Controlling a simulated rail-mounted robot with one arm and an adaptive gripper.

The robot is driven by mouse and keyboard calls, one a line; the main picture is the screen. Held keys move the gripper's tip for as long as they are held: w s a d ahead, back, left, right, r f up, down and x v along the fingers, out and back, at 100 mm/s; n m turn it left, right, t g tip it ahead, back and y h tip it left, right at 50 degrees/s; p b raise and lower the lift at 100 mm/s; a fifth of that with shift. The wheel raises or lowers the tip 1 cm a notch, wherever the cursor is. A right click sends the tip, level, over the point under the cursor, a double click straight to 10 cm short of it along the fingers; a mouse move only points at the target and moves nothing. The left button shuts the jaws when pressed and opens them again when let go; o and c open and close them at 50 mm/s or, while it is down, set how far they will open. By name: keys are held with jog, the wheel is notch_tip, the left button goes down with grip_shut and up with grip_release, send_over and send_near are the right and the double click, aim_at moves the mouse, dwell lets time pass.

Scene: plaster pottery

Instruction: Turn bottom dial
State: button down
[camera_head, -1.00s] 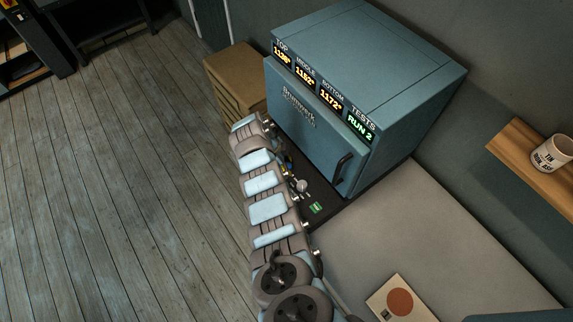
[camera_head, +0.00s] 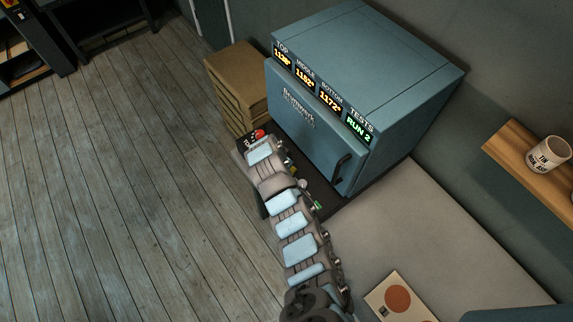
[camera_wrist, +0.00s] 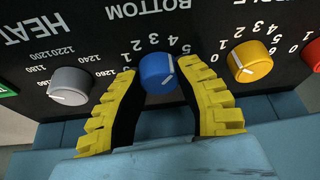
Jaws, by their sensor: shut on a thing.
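The blue bottom dial (camera_wrist: 158,72) sits on the black panel below the upside-down word BOTTOM in the wrist view. Its white mark lies on the right side of its face; the exact number it points to is hard to read. The yellow ridged fingers of my gripper (camera_wrist: 156,70) stand on the left and right of the blue dial and are closed on it. In the head view my arm hides the blue dial and the gripper.
A grey HEAT dial (camera_wrist: 70,86) is left of the blue dial and a yellow dial (camera_wrist: 252,62) is close on its right. A red dial (camera_wrist: 313,54) is at the right edge. The kiln (camera_head: 320,120) rises behind the panel. A mug (camera_head: 548,155) stands on a shelf.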

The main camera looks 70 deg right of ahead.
jog(key=shift+f+n, duration=0.1)
jog(key=shift+n, duration=0.5)
jog(key=c, duration=0.6)
grip_release()
jog(key=shift+c, duration=0.2)
jog(key=shift+w+r, duration=0.1)
jog(key=shift+r, duration=0.45)
jog(key=s+v, duration=0.1)
jog(key=v, duration=1)
jog(key=shift+w+a, duration=0.2)
